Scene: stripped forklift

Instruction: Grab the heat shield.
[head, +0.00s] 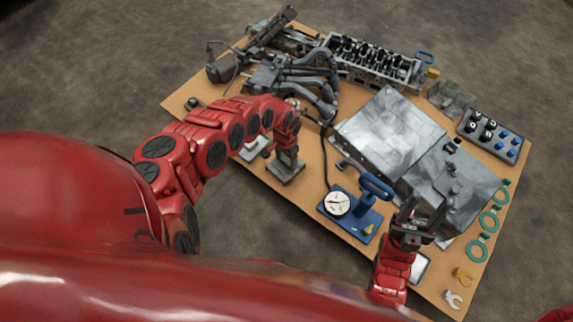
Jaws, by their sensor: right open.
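Two silver sheet-metal pieces that look like heat shields lie on the brown board: a large creased one (390,130) in the middle, and a second one (462,190) beside it, lower right. I cannot tell which is the heat shield. My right gripper (422,207) is open and empty, its fingers overlapping the lower left edge of the second sheet in the picture; contact is unclear. My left arm reaches over the board's left side. My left gripper (285,168) points down, left of the large sheet and apart from it; its fingers are too unclear to read.
A blue gauge tool (352,210) stands between the grippers. Dark pipes (300,85) and a cylinder head (370,62) lie at the back. A socket tray (490,136), green rings (488,222) and small clips (453,298) line the right side.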

